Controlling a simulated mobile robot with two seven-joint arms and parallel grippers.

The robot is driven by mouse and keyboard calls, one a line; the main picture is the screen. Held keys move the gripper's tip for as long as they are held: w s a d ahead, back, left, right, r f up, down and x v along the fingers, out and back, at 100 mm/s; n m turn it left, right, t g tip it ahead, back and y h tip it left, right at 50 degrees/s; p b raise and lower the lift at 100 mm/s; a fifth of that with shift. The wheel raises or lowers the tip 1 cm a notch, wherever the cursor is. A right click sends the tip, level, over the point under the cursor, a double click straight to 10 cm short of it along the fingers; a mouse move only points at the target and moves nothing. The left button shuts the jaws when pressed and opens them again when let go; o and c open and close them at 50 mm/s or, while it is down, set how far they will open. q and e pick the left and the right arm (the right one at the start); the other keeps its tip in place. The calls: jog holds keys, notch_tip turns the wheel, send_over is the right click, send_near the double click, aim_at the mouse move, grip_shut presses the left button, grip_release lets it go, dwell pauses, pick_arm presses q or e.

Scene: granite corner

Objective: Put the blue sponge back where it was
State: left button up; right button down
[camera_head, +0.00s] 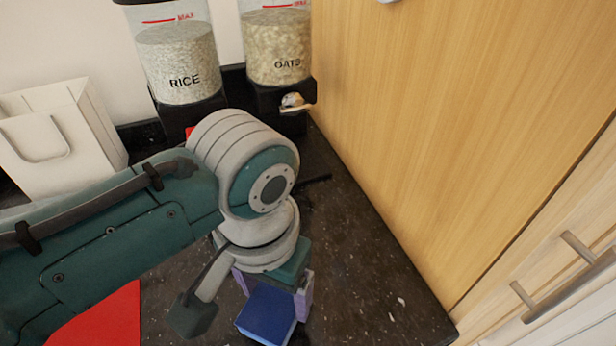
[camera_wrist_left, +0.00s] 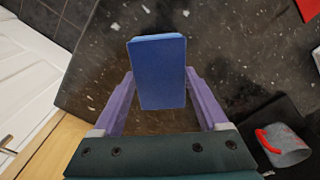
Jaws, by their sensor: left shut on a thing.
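The blue sponge (camera_head: 266,313) is a block held between the purple fingers of my left gripper (camera_head: 273,292). In the left wrist view the sponge (camera_wrist_left: 158,72) sticks out past the fingertips, with one finger along each side. My left gripper is shut on it, over the dark speckled counter. I cannot tell whether the sponge touches the counter. My right gripper is not in view.
A red mat (camera_head: 105,318) lies left, partly under my arm. Rice (camera_head: 178,62) and oats (camera_head: 276,45) dispensers stand behind, beside a white bag (camera_head: 60,140). A wooden panel (camera_head: 430,120) bounds the right. A red-handled grey cup (camera_wrist_left: 286,146) shows in the wrist view.

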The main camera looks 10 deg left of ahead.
aim_at(274, 301)
pick_arm(q)
notch_tip(274, 301, down, 2)
jog(key=shift+f, duration=0.1)
jog(key=o, duration=1.2)
notch_tip(274, 301, up, 12)
jog(key=p, duration=0.3)
jog(key=s+a+t, duration=0.1)
jog(key=s+a, duration=0.2)
jog(key=s, duration=0.1)
jog(key=s+a+r+t, duration=0.1)
jog(key=s+a, duration=0.2)
jog(key=s, duration=0.1)
jog(key=s+a+r+t, duration=0.1)
jog(key=s+a, duration=0.2)
jog(key=s, duration=0.1)
jog(key=shift+a+r, duration=0.2)
